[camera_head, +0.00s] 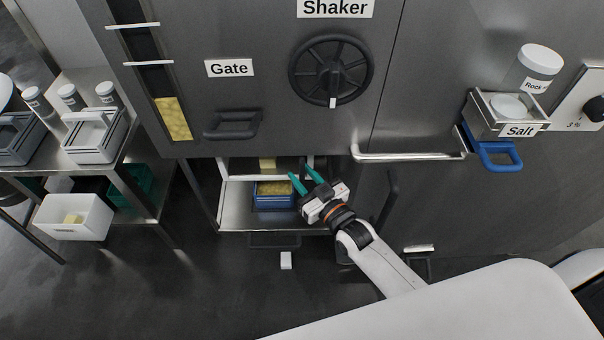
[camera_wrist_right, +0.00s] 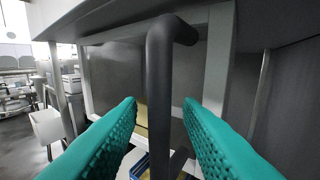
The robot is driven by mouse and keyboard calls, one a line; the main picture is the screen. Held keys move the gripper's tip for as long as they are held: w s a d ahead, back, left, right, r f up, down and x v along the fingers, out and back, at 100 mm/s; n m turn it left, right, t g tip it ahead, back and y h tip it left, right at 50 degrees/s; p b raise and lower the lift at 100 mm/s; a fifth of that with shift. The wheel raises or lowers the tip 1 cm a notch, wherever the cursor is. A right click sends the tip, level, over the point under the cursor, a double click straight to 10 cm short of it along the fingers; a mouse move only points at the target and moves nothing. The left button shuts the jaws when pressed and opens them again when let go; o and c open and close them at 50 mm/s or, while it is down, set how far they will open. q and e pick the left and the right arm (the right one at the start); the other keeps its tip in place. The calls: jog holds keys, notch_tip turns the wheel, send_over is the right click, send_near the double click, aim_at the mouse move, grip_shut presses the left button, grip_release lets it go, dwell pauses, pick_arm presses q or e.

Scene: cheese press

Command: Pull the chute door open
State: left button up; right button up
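My right gripper (camera_head: 303,174) reaches under the grey machine, its two teal fingers apart. In the right wrist view the fingers (camera_wrist_right: 160,108) are open, with a dark bar handle (camera_wrist_right: 161,90) standing upright in the gap. The bar bends to the right at its top, and clear space shows between it and each finger. This looks like the chute door's handle. In the head view the handle is hard to make out near the fingertips, and the door itself cannot be told apart clearly. My left gripper is out of view.
A blue crate (camera_head: 273,203) with yellow contents stands on a low shelf (camera_head: 234,217) below the machine. The gate handle (camera_head: 231,124) and shaker wheel (camera_head: 331,69) are above. A steel rail (camera_head: 410,157) is to the right. A side table (camera_head: 140,150) stands left.

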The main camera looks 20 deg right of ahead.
jog(key=shift+w+a, duration=0.1)
jog(key=shift+w, duration=0.2)
grip_shut()
jog(key=shift+s, duration=0.1)
